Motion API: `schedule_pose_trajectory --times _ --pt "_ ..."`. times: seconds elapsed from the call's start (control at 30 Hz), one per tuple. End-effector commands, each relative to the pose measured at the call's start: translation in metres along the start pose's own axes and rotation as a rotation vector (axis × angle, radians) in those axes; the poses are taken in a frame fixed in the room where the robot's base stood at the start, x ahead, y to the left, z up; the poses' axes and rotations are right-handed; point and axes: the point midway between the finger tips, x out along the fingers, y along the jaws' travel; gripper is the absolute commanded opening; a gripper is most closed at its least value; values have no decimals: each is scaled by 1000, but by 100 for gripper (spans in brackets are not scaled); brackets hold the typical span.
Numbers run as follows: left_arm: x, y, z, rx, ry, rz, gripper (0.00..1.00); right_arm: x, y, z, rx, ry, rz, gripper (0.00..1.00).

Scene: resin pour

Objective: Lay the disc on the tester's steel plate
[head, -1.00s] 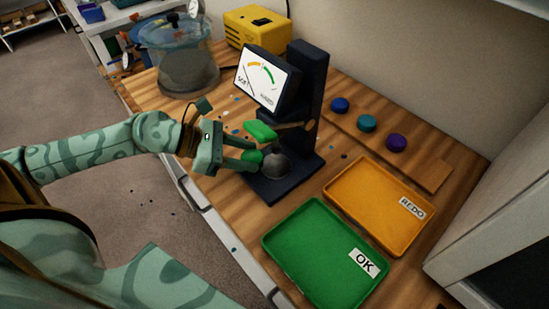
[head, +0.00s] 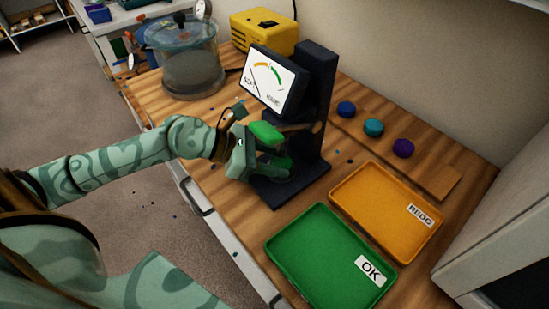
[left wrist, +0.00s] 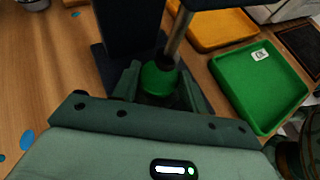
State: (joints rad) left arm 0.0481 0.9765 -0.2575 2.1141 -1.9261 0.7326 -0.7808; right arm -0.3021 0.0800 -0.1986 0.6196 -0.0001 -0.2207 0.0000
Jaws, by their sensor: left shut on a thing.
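The green disc (head: 281,162) is between the fingers of my left gripper (head: 278,163), which is shut on it. The gripper is at the dark tester (head: 318,100), over its base, from the left. The round steel plate (head: 285,178) is mostly hidden under the disc and fingers. I cannot tell whether the disc touches it. A bright green handle-like piece (head: 265,133) of the tester sits just above the fingers. In the left wrist view a rounded green shape (left wrist: 158,78) shows between the fingertips, probably that handle, covering the disc. My right gripper is not in view.
A green OK tray (head: 318,255) and an orange REDO tray (head: 385,210) lie right of the tester. Blue (head: 346,109), teal (head: 373,127) and purple (head: 403,148) discs lie behind. A clear chamber (head: 185,60) and yellow box (head: 262,30) stand at the back left.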

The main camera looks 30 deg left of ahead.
Motion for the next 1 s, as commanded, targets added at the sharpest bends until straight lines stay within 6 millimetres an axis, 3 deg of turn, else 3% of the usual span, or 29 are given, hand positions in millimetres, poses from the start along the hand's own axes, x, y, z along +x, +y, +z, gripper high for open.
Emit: schedule_pose_trajectory --times 0.03,0.1,0.47,1.0 --pt "1 0 -2 0 1 0 49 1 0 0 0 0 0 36" --pt "0 0 -1 0 1 0 65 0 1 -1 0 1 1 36" --pt "-4 0 1 0 2 0 65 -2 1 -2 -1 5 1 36" --pt "-101 -1 4 -2 1 1 65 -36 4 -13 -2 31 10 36"
